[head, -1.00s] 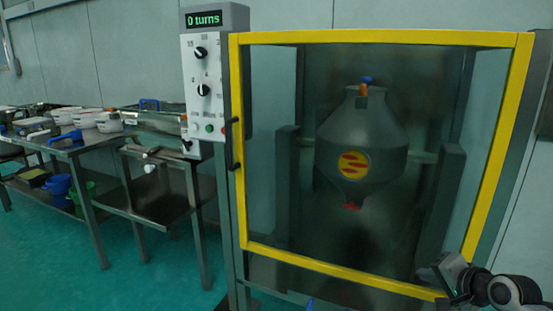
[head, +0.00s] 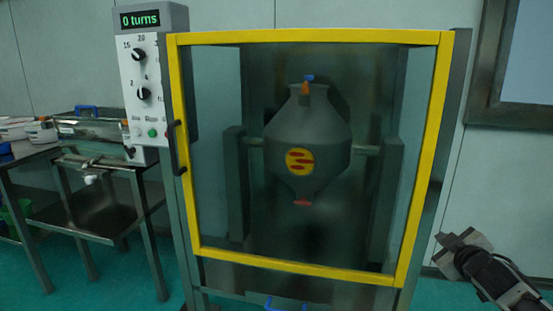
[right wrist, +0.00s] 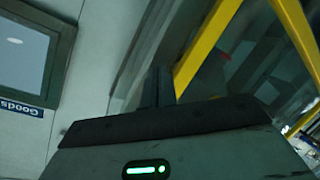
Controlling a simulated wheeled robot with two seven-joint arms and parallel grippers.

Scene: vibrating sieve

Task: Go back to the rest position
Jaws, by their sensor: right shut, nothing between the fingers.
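My right gripper (head: 449,250) is at the lower right of the head view, to the right of the yellow-framed cabinet and apart from it. It is shut and empty. In the right wrist view its dark fingers (right wrist: 157,88) are together, with the yellow frame (right wrist: 205,45) beyond them. My left gripper is not in view.
The cabinet's yellow-framed door (head: 310,271) is shut, with a grey double-cone vessel (head: 305,135) behind its glass. A control panel (head: 146,85) reading "0 turns" stands at its left. Steel tables (head: 85,205) stand further left. A window (head: 525,65) is at the right.

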